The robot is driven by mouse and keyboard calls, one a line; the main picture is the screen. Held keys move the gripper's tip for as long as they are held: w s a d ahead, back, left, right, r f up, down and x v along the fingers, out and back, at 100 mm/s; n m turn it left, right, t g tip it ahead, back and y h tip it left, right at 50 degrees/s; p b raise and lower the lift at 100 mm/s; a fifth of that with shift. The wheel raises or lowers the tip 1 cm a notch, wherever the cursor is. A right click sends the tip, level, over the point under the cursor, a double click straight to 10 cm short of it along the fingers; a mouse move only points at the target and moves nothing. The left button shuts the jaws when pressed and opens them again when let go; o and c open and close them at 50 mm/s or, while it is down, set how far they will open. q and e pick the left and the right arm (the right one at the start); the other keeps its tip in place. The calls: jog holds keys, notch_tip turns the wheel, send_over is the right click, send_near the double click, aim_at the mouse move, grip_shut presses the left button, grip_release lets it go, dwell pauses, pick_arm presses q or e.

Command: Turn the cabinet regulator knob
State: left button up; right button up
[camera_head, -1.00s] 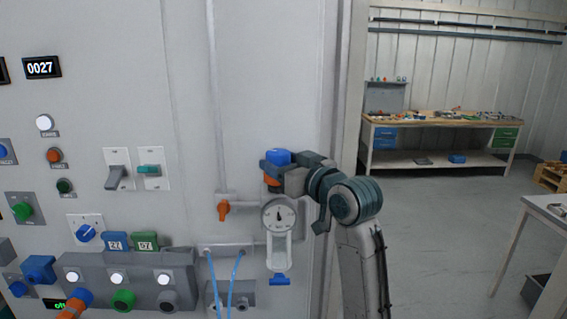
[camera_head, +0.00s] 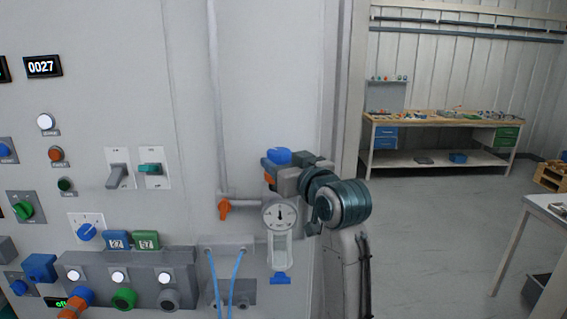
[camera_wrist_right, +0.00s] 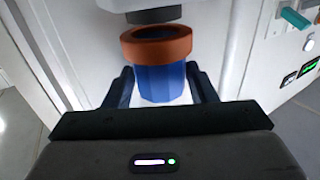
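The regulator knob is blue (camera_head: 279,156) with an orange ring, on the cabinet's right part above a round gauge (camera_head: 279,214). In the right wrist view, the blue knob (camera_wrist_right: 161,84) and its orange ring (camera_wrist_right: 157,45) show up close. My right gripper (camera_head: 274,166) is at the knob. Its two dark fingers (camera_wrist_right: 162,84) stand on either side of the blue part, very near it. Whether they press on it is not clear. My left gripper is not in view.
An orange valve handle (camera_head: 224,208) sits left of the gauge. Two thin blue tubes (camera_head: 236,277) hang below. Switches and buttons fill the panel's left part. A workbench (camera_head: 440,120) stands at the back right, with open floor before it.

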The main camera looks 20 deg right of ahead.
jog(key=shift+o, duration=1.4)
jog(key=shift+s, duration=0.2)
jog(key=s+d+b, duration=0.2)
jog(key=s+b, duration=0.2)
jog(key=s, duration=0.6)
jog(key=shift+s, duration=0.1)
